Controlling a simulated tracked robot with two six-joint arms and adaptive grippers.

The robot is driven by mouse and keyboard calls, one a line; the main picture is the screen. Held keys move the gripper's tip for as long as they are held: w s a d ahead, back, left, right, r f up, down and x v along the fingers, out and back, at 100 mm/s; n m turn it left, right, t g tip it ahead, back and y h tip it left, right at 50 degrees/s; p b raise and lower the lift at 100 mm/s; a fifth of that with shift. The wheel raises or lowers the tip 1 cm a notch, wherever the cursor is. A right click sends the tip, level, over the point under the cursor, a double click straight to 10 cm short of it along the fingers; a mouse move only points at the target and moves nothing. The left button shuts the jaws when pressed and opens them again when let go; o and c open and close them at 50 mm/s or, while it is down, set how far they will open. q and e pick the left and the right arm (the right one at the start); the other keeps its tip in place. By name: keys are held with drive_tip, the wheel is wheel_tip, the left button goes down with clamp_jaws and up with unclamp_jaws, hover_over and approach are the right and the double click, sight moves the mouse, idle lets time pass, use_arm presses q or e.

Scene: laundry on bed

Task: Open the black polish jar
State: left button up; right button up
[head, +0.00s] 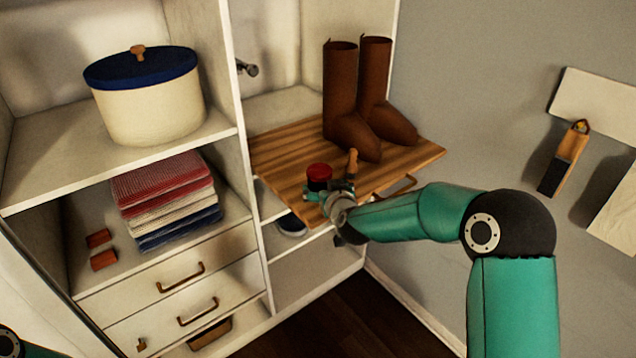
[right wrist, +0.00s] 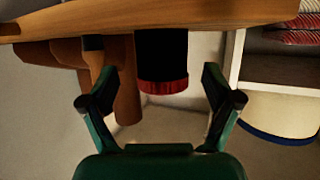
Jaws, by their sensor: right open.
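The black polish jar (head: 319,184) with a red lid (head: 319,171) stands upright on a striped wooden board. In the right wrist view, which looks upside down, the black jar (right wrist: 161,55) hangs from the top with its red lid (right wrist: 162,86) lowest. My right gripper (head: 332,190) is at the board's front edge, close beside the jar. In the right wrist view its fingers (right wrist: 162,88) are spread apart, with the lid showing in the gap between them. Contact with the jar is not visible. Of my left arm only a piece shows at the bottom left corner; its gripper is out of view.
Brown boots (head: 352,110) stand behind the jar on the wooden board (head: 285,160). A wooden-handled tool (head: 352,162) is just right of the jar. A cabinet upright (head: 243,130) separates the board from shelves with folded cloths (head: 165,190) and a lidded pot (head: 150,105).

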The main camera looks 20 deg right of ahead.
sight(323, 186)
drive_tip(key=p+x, duration=0.2)
drive_tip(key=x, duration=0.2)
drive_tip(key=shift+a+f, duration=0.1)
drive_tip(key=shift+f, duration=0.1)
drive_tip(key=shift+w+f, duration=0.2)
drive_tip(key=shift+w, duration=0.35)
drive_tip(key=c, duration=1.4)
drive_tip(key=shift+o, duration=0.2)
drive_tip(key=shift+r, duration=0.1)
drive_tip(key=shift+r, duration=0.75)
wheel_tip(323, 186, up, 7)
drive_tip(key=shift+r+p, duration=0.2)
drive_tip(key=shift+p, duration=0.3)
wheel_tip(323, 186, up, 11)
drive_tip(key=p, duration=0.5)
